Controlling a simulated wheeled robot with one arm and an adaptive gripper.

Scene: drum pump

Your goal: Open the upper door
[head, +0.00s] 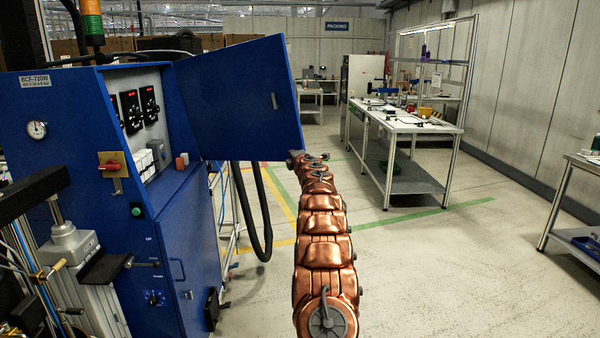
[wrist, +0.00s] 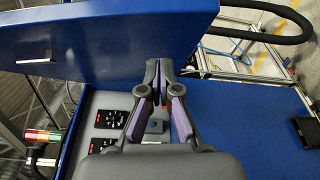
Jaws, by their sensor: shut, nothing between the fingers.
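The upper door (head: 240,97) is a blue panel on the blue cabinet (head: 185,235). It stands swung wide open to the right, with a small handle (head: 274,101) on its face. In the wrist view the door (wrist: 130,30) fills the top, with its handle (wrist: 36,61) at the left. My gripper (wrist: 159,64) is shut and empty, close to the door's panel; I cannot tell whether it touches. In the head view my copper arm reaches up to the door's lower right corner, and the gripper is hidden behind the door.
The open compartment shows black controllers (head: 131,112) and small switches. A red rotary switch (head: 109,166) is on the cabinet side. A black hose (head: 262,225) hangs behind the door. A white workbench (head: 405,122) stands to the right; the floor between is clear.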

